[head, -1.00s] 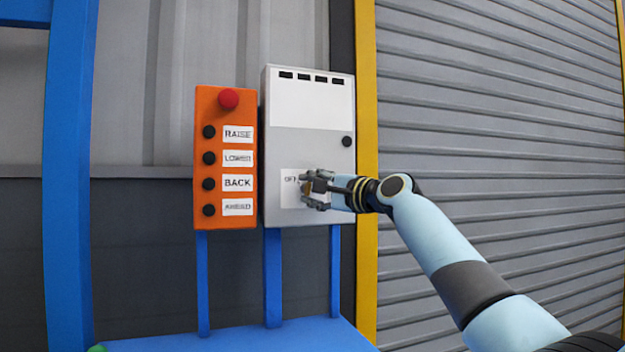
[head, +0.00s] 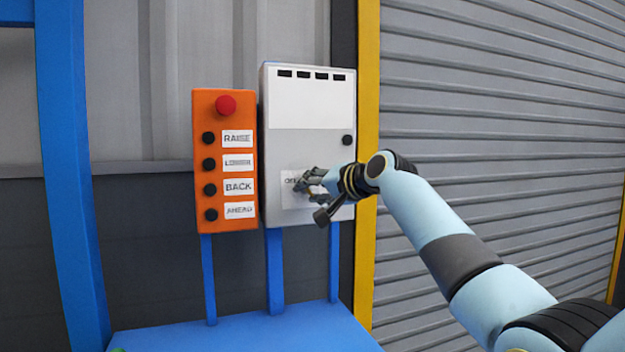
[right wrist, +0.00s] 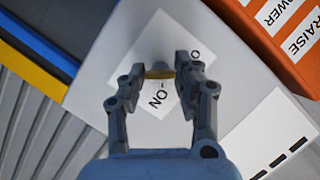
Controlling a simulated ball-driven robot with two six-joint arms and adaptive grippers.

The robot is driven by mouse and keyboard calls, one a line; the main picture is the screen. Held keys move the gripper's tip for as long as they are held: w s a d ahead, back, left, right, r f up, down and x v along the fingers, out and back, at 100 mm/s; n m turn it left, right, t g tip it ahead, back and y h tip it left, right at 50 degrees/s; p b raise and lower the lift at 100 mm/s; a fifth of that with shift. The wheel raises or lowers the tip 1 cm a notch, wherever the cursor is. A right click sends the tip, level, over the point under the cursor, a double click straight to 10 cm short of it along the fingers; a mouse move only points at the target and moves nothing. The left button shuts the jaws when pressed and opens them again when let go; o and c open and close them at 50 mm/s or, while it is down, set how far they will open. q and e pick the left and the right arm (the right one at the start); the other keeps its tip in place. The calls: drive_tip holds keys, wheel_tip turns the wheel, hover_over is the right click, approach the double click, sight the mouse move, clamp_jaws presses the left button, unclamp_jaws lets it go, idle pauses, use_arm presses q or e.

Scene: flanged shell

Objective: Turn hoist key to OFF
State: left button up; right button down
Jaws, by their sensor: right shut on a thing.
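The grey control box (head: 285,145) stands upright with a white key label (head: 290,200) low on its front. My right gripper (head: 310,186) is at this label and hides much of it in the head view. In the right wrist view, my right gripper (right wrist: 161,70) is shut on the brass-coloured key (right wrist: 160,74), whose edge shows between the fingertips. The label (right wrist: 150,40) reads ON beside the fingers; the OFF word is mostly hidden by a finger there. I cannot tell exactly which mark the key points at. My left gripper is not in view.
An orange pendant panel (head: 225,105) with a red button and several black buttons stands just left of the box. A blue frame post (head: 65,170) is at the left, a yellow post (head: 367,130) and grey shutter (head: 500,90) at the right.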

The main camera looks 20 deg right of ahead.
drive_tip(key=shift+f+n+h+p, duration=0.1)
drive_tip(key=shift+n+h+p, duration=0.2)
drive_tip(key=shift+p, duration=0.05)
drive_tip(key=shift+f, duration=0.1)
drive_tip(key=c, duration=1)
unclamp_jaws()
drive_tip(key=shift+o, duration=0.2)
drive_tip(key=shift+s, duration=0.1)
drive_tip(key=v, duration=1.2)
